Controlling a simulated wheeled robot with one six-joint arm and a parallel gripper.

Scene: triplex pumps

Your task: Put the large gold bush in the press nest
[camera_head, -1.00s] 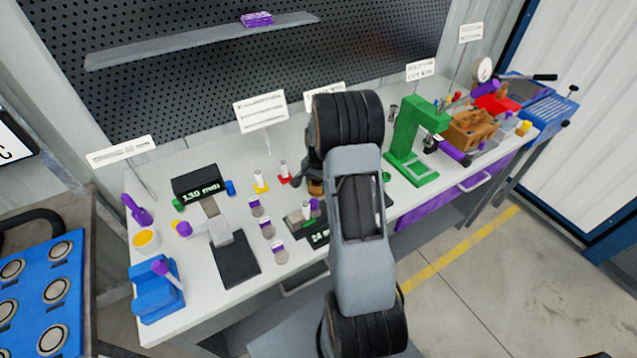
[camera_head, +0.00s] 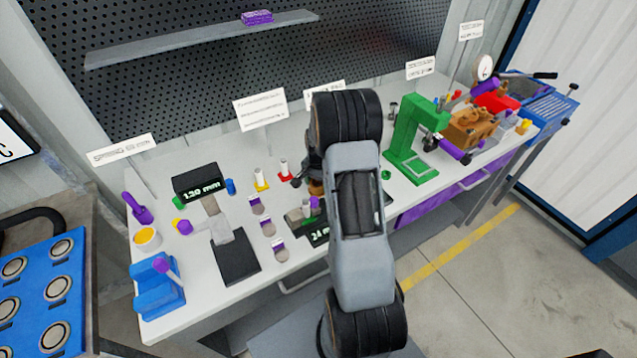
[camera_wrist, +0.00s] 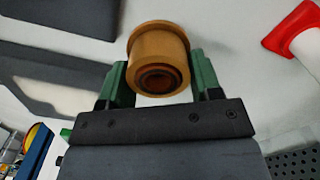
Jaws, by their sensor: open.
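The gold bush (camera_wrist: 160,52) is a stepped, hollow cylinder, seen end-on in the wrist view. It sits between the two green fingers of my gripper (camera_wrist: 161,78). The gripper is open, with a finger on either side of the bush; I cannot tell whether either finger touches it. In the head view, only a small part of the bush (camera_head: 315,188) shows beside my wrist, over the bench. The green press (camera_head: 409,140) stands on the bench to the right of my arm. Its base (camera_head: 420,166) is visible, but the nest is not clear.
A red-and-white post (camera_wrist: 297,32) stands near the gripper at the right of the wrist view. On the bench, a black 130 mm readout (camera_head: 197,183) and a blue fixture (camera_head: 158,288) lie to the left. A brown pump block (camera_head: 470,128) is right of the press.

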